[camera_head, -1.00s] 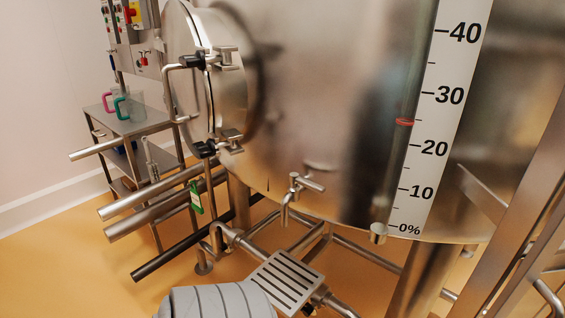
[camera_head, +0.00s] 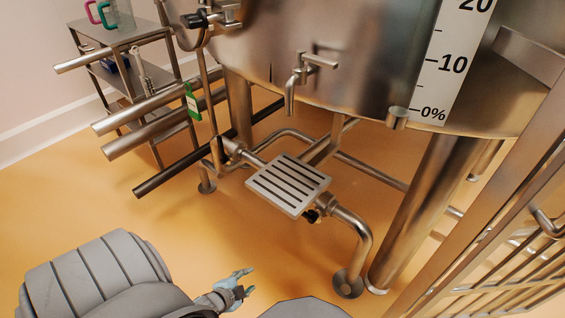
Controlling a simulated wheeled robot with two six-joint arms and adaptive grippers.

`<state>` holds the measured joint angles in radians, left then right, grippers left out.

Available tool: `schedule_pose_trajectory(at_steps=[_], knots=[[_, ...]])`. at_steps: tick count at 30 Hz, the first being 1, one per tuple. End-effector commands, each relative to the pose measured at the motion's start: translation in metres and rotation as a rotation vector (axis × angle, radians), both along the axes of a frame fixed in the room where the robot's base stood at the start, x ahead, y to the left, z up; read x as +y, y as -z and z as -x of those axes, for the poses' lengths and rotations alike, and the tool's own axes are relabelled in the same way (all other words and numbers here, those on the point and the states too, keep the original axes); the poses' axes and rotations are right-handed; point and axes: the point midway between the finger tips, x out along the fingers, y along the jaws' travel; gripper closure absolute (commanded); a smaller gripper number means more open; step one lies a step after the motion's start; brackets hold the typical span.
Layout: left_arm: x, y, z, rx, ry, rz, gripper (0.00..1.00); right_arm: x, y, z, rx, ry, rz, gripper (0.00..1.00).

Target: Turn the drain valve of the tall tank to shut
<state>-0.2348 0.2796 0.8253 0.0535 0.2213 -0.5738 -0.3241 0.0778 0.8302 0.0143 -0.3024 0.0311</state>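The tall steel tank (camera_head: 330,75) fills the upper middle, with its underside and legs showing. A small tap with a T-shaped handle (camera_head: 318,60) and a downturned spout sticks out of its lower wall. Below, the pipe under the tank carries a fitting with a small black knob (camera_head: 312,215), partly hidden behind a slotted step plate (camera_head: 288,184). I cannot tell for sure which of these is the drain valve. My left gripper (camera_head: 246,282) is low in the picture, its fingers apart and empty, well short of the pipe and tap. My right gripper is out of view.
A steel cart (camera_head: 120,35) with coloured handles stands at upper left, near several horizontal bars (camera_head: 150,130). A green tag (camera_head: 192,102) hangs there. A metal railing (camera_head: 490,200) rises at the right. The orange floor (camera_head: 90,205) is clear at left.

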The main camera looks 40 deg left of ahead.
Motion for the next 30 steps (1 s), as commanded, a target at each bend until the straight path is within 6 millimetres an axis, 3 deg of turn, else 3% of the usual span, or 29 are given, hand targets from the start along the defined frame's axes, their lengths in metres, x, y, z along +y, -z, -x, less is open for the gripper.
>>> schedule_pose_trajectory(at_steps=[1, 3, 6, 9, 12, 17, 24, 30], knots=[[0.018, 0.022, -0.039, -0.131, 0.107, -0.127, 0.62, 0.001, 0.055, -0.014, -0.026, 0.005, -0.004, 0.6], [0.033, -0.004, -0.084, -0.315, 0.24, -0.323, 0.62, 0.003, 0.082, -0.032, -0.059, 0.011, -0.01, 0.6], [0.043, -0.042, -0.119, -0.506, 0.355, -0.555, 0.62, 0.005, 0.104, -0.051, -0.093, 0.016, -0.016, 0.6], [0.044, -0.069, -0.134, -0.608, 0.402, -0.687, 0.62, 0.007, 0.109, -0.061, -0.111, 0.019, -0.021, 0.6], [0.044, -0.08, -0.145, -0.637, 0.413, -0.722, 0.62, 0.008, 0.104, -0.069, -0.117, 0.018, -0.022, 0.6], [0.044, -0.08, -0.178, -0.636, 0.412, -0.722, 0.62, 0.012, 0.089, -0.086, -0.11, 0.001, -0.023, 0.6], [0.046, -0.079, -0.235, -0.633, 0.411, -0.719, 0.62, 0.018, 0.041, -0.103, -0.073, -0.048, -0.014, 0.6], [0.046, -0.08, -0.266, -0.63, 0.412, -0.718, 0.62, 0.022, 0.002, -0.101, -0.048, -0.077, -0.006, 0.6]])
